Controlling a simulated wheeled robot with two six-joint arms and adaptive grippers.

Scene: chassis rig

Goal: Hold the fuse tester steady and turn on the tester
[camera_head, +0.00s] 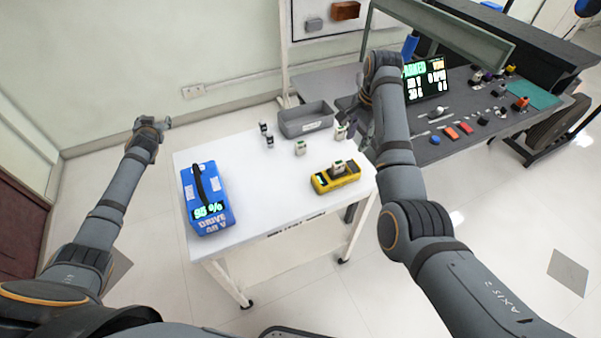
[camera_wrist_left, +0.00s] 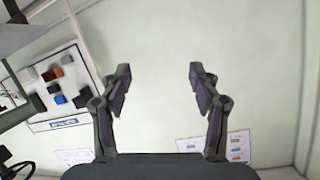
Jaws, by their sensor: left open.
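The yellow fuse tester (camera_head: 322,184) lies on the right part of the white table, near its front edge. A small pale fuse-like block (camera_head: 338,167) sits on its top; its switch is too small to make out. My left gripper (camera_head: 166,123) is out beyond the table's left edge, far from the tester. In the left wrist view the left gripper (camera_wrist_left: 160,88) is open and empty, facing a bare wall. My right gripper (camera_head: 348,116) is above the table's back right, behind the tester and apart from it; its fingers are dark and partly hidden by my arm.
A blue battery box (camera_head: 208,214) with a display stands at the table's left. A grey bin (camera_head: 305,122) is at the back, with several small blocks near it, including one pale block (camera_head: 300,148). A dark bench (camera_head: 455,150) with a display stands at right. The table's middle front is clear.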

